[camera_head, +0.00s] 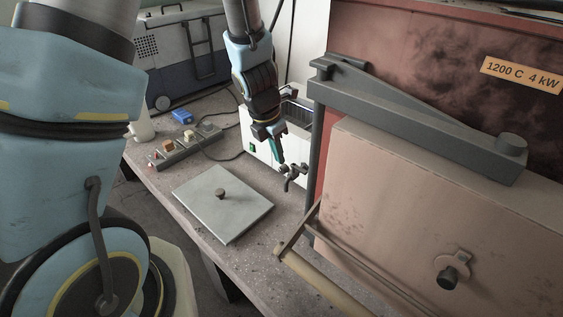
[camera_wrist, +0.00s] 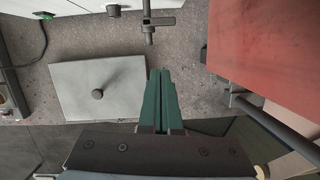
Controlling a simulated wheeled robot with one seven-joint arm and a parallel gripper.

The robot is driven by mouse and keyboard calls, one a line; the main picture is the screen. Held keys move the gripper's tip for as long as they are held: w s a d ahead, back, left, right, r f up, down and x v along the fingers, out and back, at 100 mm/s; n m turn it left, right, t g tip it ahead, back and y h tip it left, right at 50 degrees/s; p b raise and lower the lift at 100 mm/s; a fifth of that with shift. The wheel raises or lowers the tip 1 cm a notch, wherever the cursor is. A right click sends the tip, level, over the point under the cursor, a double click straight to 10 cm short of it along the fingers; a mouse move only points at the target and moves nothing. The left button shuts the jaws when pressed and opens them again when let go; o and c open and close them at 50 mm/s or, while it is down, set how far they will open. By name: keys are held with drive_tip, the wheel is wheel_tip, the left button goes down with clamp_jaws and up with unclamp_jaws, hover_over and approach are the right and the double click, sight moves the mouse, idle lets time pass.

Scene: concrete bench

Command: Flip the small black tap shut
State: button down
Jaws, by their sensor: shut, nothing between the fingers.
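The small black tap (camera_head: 291,174) is a dark fitting with a short crosswise handle, low on the front of a white box (camera_head: 262,150). In the wrist view the tap (camera_wrist: 148,24) is at the top, with its bar pointing right. My gripper (camera_head: 279,160) points down with its green fingers shut and empty, just above and left of the tap in the head view. In the wrist view the fingertips (camera_wrist: 160,74) lie below the tap, with a gap in the picture. I cannot tell whether they touch it.
A grey plate with a dark knob (camera_head: 205,212) lies on the concrete bench (camera_head: 262,262). A red kiln (camera_head: 400,50) with a pale door (camera_head: 400,190) and a bar handle (camera_head: 318,277) stands close on the right. A power strip (camera_head: 185,148) and a grey-blue case (camera_head: 185,50) are at the back left.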

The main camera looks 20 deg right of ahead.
drive_tip(key=shift+v, duration=1.1)
